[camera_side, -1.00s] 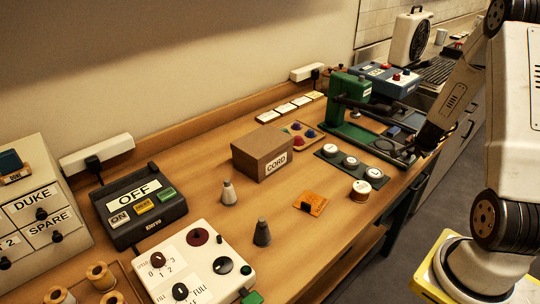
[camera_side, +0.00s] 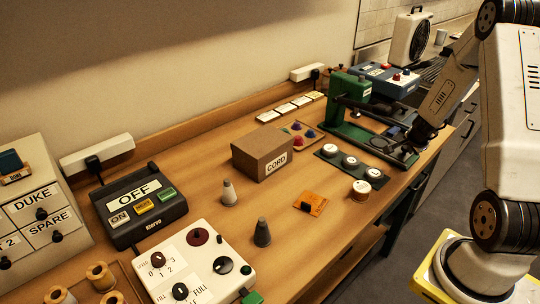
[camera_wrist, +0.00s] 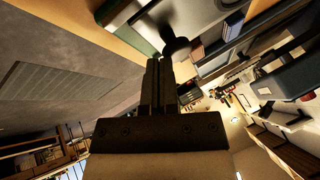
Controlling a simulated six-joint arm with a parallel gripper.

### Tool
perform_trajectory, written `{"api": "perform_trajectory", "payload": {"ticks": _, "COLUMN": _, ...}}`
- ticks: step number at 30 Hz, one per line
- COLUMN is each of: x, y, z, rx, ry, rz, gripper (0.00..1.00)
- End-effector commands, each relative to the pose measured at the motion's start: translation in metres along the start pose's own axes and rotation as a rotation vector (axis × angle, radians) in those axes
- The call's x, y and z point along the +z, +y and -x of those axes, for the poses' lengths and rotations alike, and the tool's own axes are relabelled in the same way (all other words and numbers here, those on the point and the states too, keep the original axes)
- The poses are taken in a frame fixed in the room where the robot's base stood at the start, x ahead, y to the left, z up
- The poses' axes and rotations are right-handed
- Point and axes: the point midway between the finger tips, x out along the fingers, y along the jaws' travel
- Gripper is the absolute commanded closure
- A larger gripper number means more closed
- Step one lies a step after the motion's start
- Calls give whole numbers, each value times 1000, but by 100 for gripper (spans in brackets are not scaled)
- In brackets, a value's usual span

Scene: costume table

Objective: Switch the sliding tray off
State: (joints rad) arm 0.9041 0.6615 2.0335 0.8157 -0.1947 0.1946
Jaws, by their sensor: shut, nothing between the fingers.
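A green bench machine (camera_side: 338,90) with dark horizontal bars stands at the table's far right part. Low dark parts lie in front of it; I cannot tell for sure which is the sliding tray, nor see its on or off state. My gripper (camera_side: 402,152) is low over these parts, at the table's right edge, partly lost against them. In the wrist view my gripper (camera_wrist: 160,62) has its fingers together and empty. A dark round knob (camera_wrist: 178,48) shows just beyond the fingertips; I cannot tell whether they touch.
A plate with three white round pieces (camera_side: 350,162) and a white spool (camera_side: 361,190) lie left of my gripper. A CORD box (camera_side: 262,155), a black box with an OFF sign (camera_side: 138,190) and a white dial panel (camera_side: 205,262) stand farther left. A blue box (camera_side: 385,82) stands behind.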

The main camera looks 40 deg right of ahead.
Motion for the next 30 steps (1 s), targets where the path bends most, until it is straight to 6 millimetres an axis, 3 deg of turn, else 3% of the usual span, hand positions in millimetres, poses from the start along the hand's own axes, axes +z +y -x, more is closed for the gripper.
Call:
{"api": "perform_trajectory", "payload": {"ticks": 12, "x": 10, "y": -21, "z": -6, "rx": -1, "ry": -1, "rz": -2, "gripper": 100}}
{"api": "perform_trajectory", "payload": {"ticks": 30, "x": 11, "y": -20, "z": -5, "rx": 0, "ry": -3, "rz": -2, "gripper": 100}}
